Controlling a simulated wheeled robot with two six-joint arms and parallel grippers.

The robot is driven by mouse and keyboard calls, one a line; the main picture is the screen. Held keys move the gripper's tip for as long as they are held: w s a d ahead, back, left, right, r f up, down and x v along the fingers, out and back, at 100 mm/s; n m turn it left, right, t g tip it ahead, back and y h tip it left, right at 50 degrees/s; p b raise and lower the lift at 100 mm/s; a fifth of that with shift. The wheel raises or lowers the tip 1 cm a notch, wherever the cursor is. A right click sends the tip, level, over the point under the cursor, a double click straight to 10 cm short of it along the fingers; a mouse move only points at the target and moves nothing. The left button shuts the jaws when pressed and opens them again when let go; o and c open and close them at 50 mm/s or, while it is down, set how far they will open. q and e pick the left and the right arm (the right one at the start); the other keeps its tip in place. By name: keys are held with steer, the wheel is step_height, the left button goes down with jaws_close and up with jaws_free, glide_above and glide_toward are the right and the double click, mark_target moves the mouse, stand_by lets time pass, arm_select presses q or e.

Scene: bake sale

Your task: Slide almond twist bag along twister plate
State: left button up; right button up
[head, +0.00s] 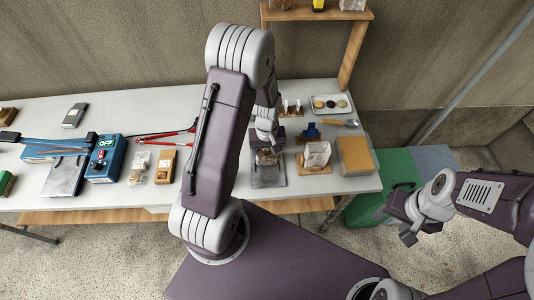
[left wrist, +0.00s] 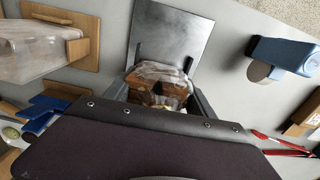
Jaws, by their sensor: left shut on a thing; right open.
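The almond twist bag (head: 268,157), clear with brown contents, is in my left gripper (head: 267,146) above the far edge of a flat dark grey plate (head: 268,179). In the left wrist view, the bag (left wrist: 157,84) sits between the two dark fingers, which are shut on it, and the plate (left wrist: 172,38) lies just beyond it. Whether the bag touches the plate cannot be told. My right gripper (head: 405,222) is open and empty, off the table at the right.
A white bag (head: 317,153) on a wooden stand and a cardboard box (head: 355,155) stand right of the plate. A blue device (left wrist: 284,54) shows beside the plate in the wrist view. A blue box (head: 106,158) marked OFF and red-handled tools (head: 165,135) lie left.

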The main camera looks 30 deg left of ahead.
arm_select(q)
steer(key=shift+f, duration=0.1)
stand_by(0.6)
steer(key=o, duration=1)
step_height(320, 180, up, 9)
steer(key=shift+r, duration=0.1)
